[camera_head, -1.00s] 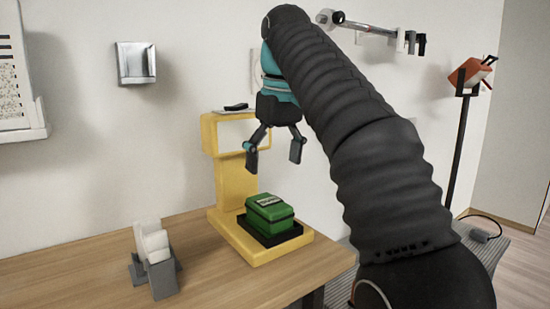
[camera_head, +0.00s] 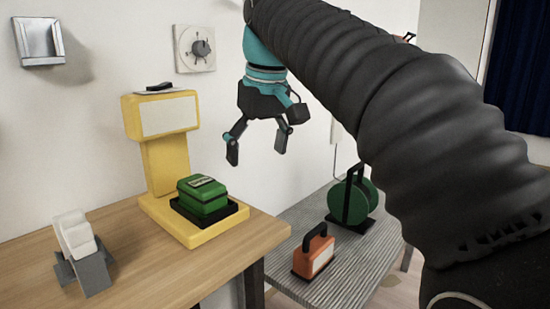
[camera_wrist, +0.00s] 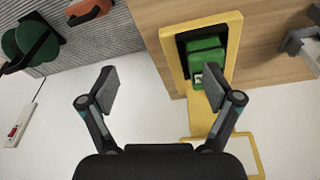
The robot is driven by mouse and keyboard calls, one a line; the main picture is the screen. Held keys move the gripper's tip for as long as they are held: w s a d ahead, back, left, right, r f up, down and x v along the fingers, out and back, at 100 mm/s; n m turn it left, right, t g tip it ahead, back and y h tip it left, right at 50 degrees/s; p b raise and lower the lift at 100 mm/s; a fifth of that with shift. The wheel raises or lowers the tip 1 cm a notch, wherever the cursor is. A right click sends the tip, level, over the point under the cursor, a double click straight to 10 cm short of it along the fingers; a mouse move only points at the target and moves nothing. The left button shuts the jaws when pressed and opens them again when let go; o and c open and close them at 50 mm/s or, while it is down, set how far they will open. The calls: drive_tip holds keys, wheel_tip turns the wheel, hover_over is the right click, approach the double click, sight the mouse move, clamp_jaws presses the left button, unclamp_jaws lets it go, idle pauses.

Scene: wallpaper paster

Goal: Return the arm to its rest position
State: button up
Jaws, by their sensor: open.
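My gripper (camera_head: 257,147) is open and empty in the head view, hanging in the air with its fingers pointing down. It is to the right of the yellow scale-like stand and above the level of the green box (camera_head: 203,196). In the wrist view my gripper (camera_wrist: 162,95) shows its two fingers spread wide with nothing between them. My dark ribbed arm reaches in from the right of the head view and hides part of the wall and room behind it.
The yellow stand (camera_head: 163,158) holds the green box in a black tray on the wooden table (camera_head: 140,268). A grey holder (camera_head: 88,272) stands at left. On the grey ribbed surface (camera_head: 305,212) are an orange case (camera_head: 313,256) and a green reel (camera_head: 353,199). A dial (camera_head: 195,48) is on the wall.

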drive_tip(key=s+d+f+m+t, duration=0.1)
drive_tip(key=s+d+f+m, duration=0.1)
drive_tip(key=s+d+f, duration=0.4)
drive_tip(key=s+d+f+m+t+h, duration=0.1)
drive_tip(key=s+d+f, duration=0.5)
drive_tip(key=f, duration=0.6)
drive_tip(key=s+d+f+m+t, duration=0.1)
drive_tip(key=s+d+f+m, duration=0.3)
drive_tip(key=s+d+f, duration=0.3)
drive_tip(key=shift+d+f, duration=0.35)
drive_tip(key=shift+f, duration=0.55)
